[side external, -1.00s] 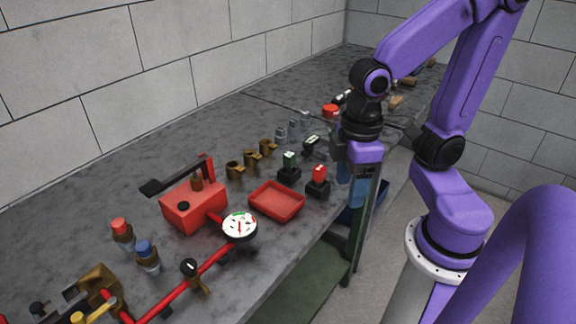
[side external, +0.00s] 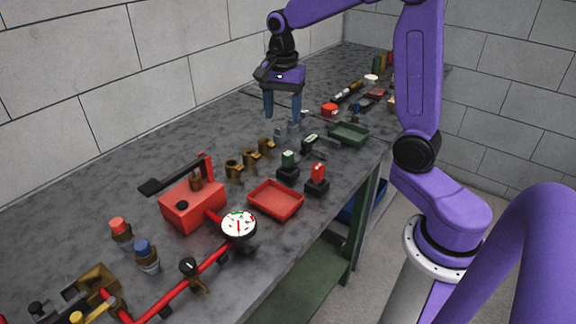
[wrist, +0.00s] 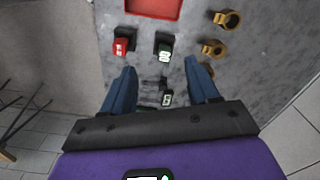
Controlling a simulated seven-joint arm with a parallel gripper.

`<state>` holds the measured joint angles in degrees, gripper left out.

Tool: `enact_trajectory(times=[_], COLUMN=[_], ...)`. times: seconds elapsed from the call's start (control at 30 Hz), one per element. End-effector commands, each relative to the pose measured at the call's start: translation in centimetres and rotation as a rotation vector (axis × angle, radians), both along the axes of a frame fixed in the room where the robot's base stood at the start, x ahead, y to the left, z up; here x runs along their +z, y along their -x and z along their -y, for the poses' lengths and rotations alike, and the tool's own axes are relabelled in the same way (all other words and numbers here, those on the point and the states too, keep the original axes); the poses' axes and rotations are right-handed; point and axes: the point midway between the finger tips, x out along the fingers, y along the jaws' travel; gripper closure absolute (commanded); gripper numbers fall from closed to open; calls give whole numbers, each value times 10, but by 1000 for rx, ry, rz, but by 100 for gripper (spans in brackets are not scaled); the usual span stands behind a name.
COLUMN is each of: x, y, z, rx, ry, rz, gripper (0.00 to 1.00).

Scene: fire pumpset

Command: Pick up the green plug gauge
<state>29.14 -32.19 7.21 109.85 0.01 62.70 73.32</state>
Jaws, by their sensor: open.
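The green plug gauge (side external: 289,158) stands upright in a black block on the grey bench, left of a red plug gauge (side external: 318,172) in a similar block. In the wrist view the green gauge (wrist: 164,52) lies ahead of the fingertips, roughly centred between them, with the red gauge (wrist: 122,46) to its left. My gripper (side external: 282,118) is open and empty, its blue fingers pointing down above the bench, farther back than the green gauge. The fingers also show in the wrist view (wrist: 160,66), clear of the gauge.
A red tray (side external: 276,212) lies in front of the gauges. Brass fittings (side external: 265,147) stand to their left. A small black device (side external: 311,141) and a dark green tray (side external: 349,140) lie behind. A red pump (side external: 191,208) with a raised lever stands nearer the camera.

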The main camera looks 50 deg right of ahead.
Motion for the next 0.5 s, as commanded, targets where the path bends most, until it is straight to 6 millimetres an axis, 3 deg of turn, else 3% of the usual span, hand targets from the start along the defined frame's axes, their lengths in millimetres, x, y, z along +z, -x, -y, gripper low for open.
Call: enact_trajectory(times=[0.2,0.37,0.5], x=[1,-2,-21], y=[-19,-21,-20], z=[36,44,44], rx=[-283,-346,-348], ry=[0,0,0], rz=[-4,-6,-9], gripper=[40,40,40])
